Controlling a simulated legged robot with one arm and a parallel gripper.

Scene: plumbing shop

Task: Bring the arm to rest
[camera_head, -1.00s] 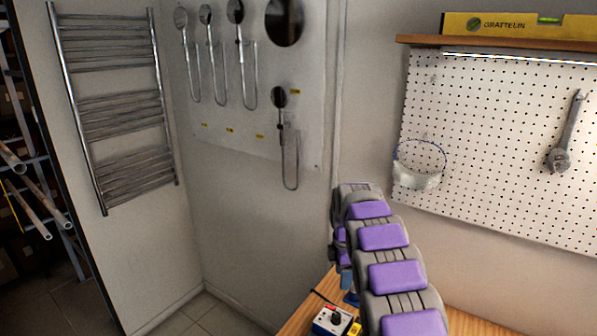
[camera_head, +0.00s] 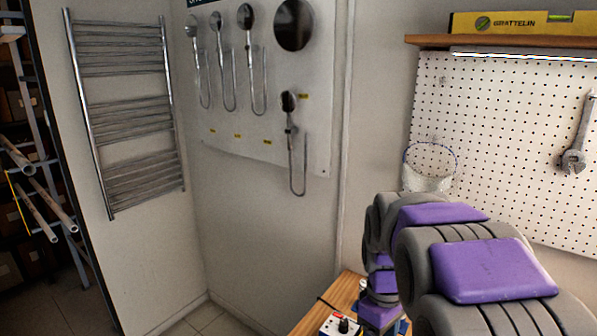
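My arm (camera_head: 492,270), grey with purple pads, rises from the lower right of the head camera view. It bends over near the middle of the picture, and a lower part of it reaches down toward the wooden bench (camera_head: 348,285). My gripper cannot be made out; the arm's end is hidden behind its own links or below the picture edge.
A small white box with a black knob (camera_head: 340,326) sits on the bench beside my arm. Behind are a pegboard (camera_head: 500,130) with a wire basket (camera_head: 428,170) and a wrench (camera_head: 577,150), a shower display (camera_head: 228,130), and a towel radiator (camera_head: 125,120). Floor shows at lower left.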

